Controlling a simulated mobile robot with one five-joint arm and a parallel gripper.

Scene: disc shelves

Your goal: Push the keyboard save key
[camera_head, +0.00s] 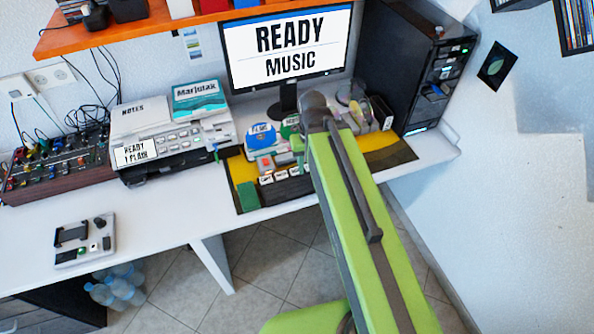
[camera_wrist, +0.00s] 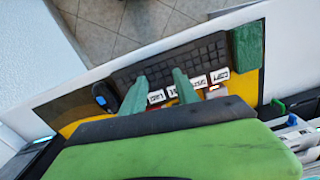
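The black keyboard (camera_wrist: 200,53) lies on the desk in the wrist view; its lower part also shows in the head view (camera_head: 285,190), partly behind my arm. A row of white labelled keys (camera_wrist: 200,81) runs along its edge; the labels are too small to read, so I cannot tell which is save. My gripper (camera_wrist: 159,76) has two teal fingers set apart with a gap between them and nothing held. The fingers overlap the keyboard and key row in the wrist view; whether they touch is unclear. In the head view the fingers are mostly hidden.
A green block (camera_wrist: 247,50) stands at one end of the keyboard and a dark mouse (camera_wrist: 104,95) at the other. A yellow-and-dark mat (camera_head: 245,170) lies below. The monitor (camera_head: 287,45) reads "READY MUSIC". A printer (camera_head: 175,140) and black tower (camera_head: 415,65) flank the area.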

